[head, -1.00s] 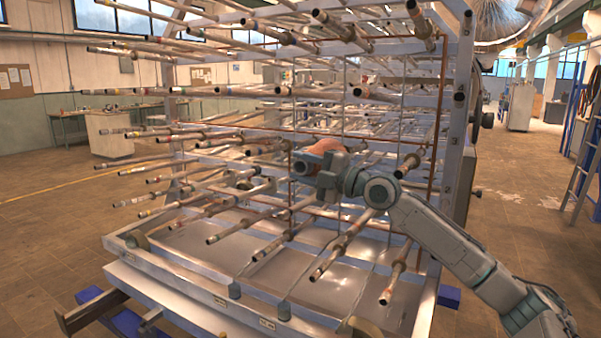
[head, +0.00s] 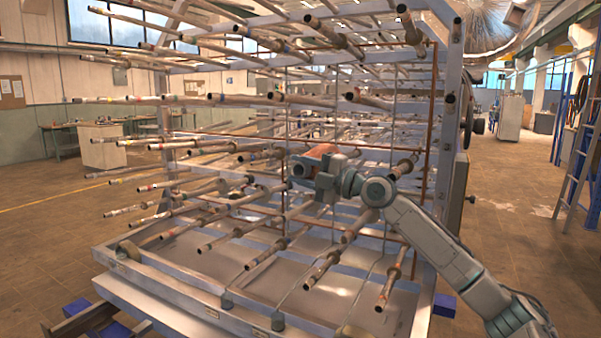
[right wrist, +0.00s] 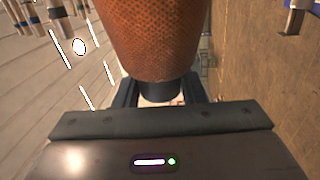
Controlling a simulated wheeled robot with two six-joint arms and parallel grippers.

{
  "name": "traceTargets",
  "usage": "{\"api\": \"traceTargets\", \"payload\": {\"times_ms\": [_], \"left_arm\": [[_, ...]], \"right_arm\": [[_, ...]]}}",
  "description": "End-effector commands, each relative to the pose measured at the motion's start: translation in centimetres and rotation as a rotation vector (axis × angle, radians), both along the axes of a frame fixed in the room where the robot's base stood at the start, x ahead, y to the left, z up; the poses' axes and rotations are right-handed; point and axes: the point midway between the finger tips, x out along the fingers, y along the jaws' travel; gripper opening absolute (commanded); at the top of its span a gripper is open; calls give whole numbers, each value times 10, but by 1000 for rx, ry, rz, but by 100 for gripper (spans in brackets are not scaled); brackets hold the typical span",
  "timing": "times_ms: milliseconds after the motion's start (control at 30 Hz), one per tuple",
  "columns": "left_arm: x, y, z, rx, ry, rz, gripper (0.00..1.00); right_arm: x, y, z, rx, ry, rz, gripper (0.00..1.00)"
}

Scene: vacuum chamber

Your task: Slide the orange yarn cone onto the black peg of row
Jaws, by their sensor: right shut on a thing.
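The orange yarn cone (head: 321,151) is held by my right gripper (head: 312,170) in front of the rack, right of the middle in the head view. In the right wrist view the orange cone (right wrist: 150,38) fills the top middle, with a dark end at its base between the fingers. The right gripper is shut on it. Many pegs stick out of the metal rack (head: 440,150) towards me. I cannot tell which one is the black peg. Whether the cone touches a peg is hidden by the gripper. My left gripper is not in view.
Pegs crowd the space around the right gripper, above, below and to the left. A metal tray (head: 190,290) lies under the lower pegs. A ladder (head: 580,165) stands at the far right. The floor (head: 505,235) right of the rack is clear.

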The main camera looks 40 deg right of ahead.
Motion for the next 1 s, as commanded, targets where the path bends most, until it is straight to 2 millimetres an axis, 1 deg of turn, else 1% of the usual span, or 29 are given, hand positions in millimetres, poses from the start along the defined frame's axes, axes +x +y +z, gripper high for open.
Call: {"api": "traceTargets", "payload": {"times_ms": [233, 267, 300, 367, 400, 633, 767, 867, 1000], "left_arm": [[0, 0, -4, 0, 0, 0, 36], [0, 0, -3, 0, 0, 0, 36], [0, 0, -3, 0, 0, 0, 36], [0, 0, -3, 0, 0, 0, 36], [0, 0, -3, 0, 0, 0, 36], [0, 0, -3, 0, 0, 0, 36], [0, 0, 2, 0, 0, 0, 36], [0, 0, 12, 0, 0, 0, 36], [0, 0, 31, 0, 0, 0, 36]], "right_arm": [[2, -4, 0, 0, -4, -2, 0], [1, -4, 1, -2, -4, -2, 41], [1, -4, 1, -2, -3, -2, 49], [1, -4, 1, -2, -3, -2, 60], [1, -4, 1, -2, -3, -2, 62], [2, -4, -1, 0, 1, -1, 62], [0, 0, 1, -1, 2, 0, 62], [-3, 8, 4, -3, 3, -1, 62], [-11, 26, 8, -5, 4, 2, 62]]}}
